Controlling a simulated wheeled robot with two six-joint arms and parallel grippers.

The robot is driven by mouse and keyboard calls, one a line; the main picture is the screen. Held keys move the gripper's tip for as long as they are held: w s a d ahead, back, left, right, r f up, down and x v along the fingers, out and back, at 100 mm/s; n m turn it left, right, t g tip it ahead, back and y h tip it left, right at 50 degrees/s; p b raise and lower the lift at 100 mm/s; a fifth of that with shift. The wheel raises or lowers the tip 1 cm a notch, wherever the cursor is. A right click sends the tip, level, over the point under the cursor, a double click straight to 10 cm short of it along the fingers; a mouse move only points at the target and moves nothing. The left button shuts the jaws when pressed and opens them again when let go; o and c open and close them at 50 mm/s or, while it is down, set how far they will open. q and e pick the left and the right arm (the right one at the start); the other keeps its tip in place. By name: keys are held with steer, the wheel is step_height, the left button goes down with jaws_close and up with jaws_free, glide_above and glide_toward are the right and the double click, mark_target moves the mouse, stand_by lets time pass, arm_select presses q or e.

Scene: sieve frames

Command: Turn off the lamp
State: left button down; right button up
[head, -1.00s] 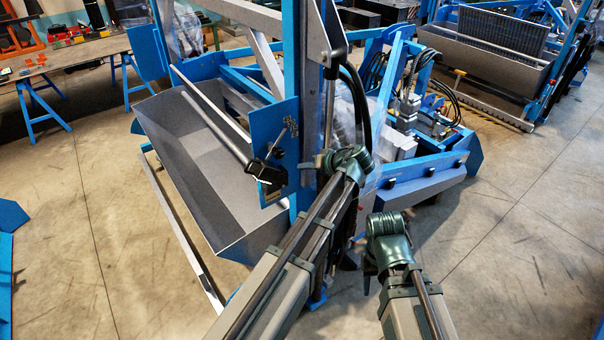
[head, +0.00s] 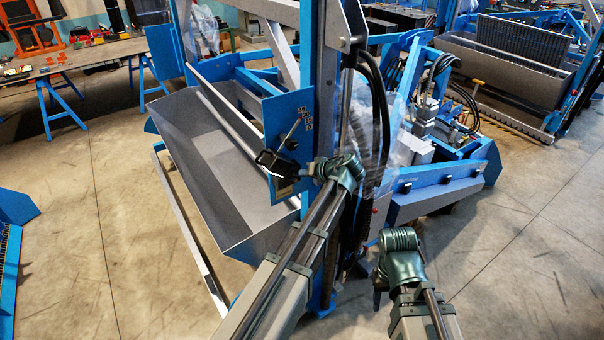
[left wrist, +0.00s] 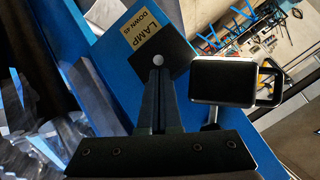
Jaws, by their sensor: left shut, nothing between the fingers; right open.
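A black plate with a pale label reading "LAMP DOWN 45" (left wrist: 147,36) is on the blue panel (left wrist: 115,85) in the left wrist view. A small round pale tip, perhaps the lamp switch (left wrist: 158,61), shows at the plate's lower edge, right at my left fingertips; I cannot tell whether they touch. My left gripper (left wrist: 157,75) is shut and empty; in the head view it (head: 312,172) is in front of the blue panel's right side. My right gripper (head: 378,287) hangs low at the right, small and dark, open, away from the panel.
A black rounded box (left wrist: 222,82) on a metal stem stands close right of my left fingers. A grey trough (head: 215,170) lies left of the panel, and black hoses (head: 378,100) run behind my left wrist. Open concrete floor (head: 520,250) is at the right.

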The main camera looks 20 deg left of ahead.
arm_select(q)
steer(key=shift+f+b, duration=0.25)
steer(key=shift+b, duration=0.4)
steer(key=shift+s+d+f+t+y+b, duration=0.15)
steer(key=shift+d+f+t+y+b, duration=0.25)
steer(key=shift+b, duration=0.75)
steer(key=shift+s+a+f+t+y+b, duration=0.1)
steer(key=shift+t+y+b, duration=0.2)
steer(key=shift+y+b, duration=0.6)
steer(key=b, duration=0.2)
steer(key=f+t+y+b, duration=0.1)
steer(key=b, duration=0.2)
steer(key=y+b, duration=0.1)
steer(key=b, duration=0.2)
steer(key=shift+s+d+f+n+t, duration=0.25)
steer(key=shift+d+f+n+t, duration=0.05)
steer(key=shift+d+f+t, duration=0.1)
steer(key=shift+r, duration=0.1)
